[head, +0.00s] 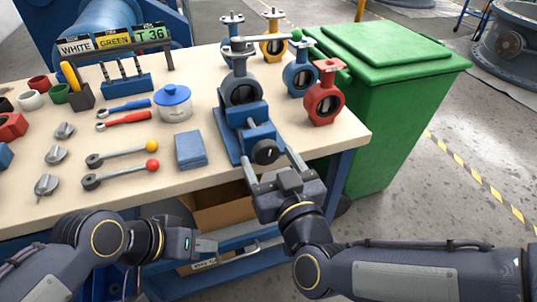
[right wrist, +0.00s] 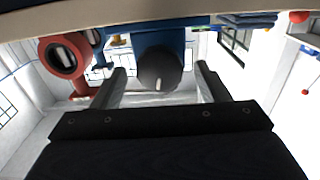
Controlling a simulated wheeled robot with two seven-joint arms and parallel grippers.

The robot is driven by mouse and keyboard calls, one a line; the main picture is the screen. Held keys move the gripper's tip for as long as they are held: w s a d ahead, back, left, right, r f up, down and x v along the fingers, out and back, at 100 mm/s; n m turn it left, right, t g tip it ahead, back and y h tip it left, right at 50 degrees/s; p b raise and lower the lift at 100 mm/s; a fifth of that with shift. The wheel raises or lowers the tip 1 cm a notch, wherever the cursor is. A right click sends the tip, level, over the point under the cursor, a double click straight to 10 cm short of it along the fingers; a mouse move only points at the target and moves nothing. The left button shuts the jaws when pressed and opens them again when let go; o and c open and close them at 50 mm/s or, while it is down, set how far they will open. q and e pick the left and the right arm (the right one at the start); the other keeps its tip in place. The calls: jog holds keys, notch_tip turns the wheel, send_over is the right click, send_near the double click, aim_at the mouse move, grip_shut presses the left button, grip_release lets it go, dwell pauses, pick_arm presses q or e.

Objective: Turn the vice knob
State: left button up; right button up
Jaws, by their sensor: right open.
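The vice knob (head: 266,151) is a round black knob with a white mark, on the front of the blue vice (head: 240,122) at the table's front edge. The vice holds a dark grey butterfly valve (head: 240,89) upright. My right gripper (head: 270,158) is open, with one finger on each side of the knob. In the right wrist view the knob (right wrist: 158,68) shows between the spread fingers, with a gap on both sides. My left gripper (head: 212,246) is low in front of the table, away from the vice; its jaw opening cannot be made out.
Red (head: 323,92), blue and yellow valves stand right of and behind the vice. A blue block (head: 190,150), wrenches and handles with yellow and red balls lie left on the table (head: 130,187). A green bin (head: 385,100) stands at the right. A cardboard box (head: 222,208) sits below.

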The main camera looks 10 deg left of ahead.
jog(key=v, duration=0.6)
jog(key=shift+p, duration=0.4)
jog(key=shift+d, duration=0.1)
jog(key=w+d+f+m+g+h, duration=0.2)
jog(key=d+f+m+g, duration=0.15)
jog(key=d, duration=0.85)
jog(key=s+d+f+m+g+h, duration=0.2)
jog(key=s+d+f+g, duration=0.1)
jog(key=s+d, duration=0.3)
jog(key=s+d+f+m+g+h, duration=0.2)
jog(key=s+d+f+m, duration=0.1)
jog(key=d, duration=0.5)
notch_tip(320, 180, up, 26)
jog(key=s+p, duration=0.1)
jog(key=p, duration=2.5)
jog(key=shift+s+d+g+p, duration=0.3)
jog(key=shift+d+g, duration=0.05)
jog(key=shift+g, duration=0.1)
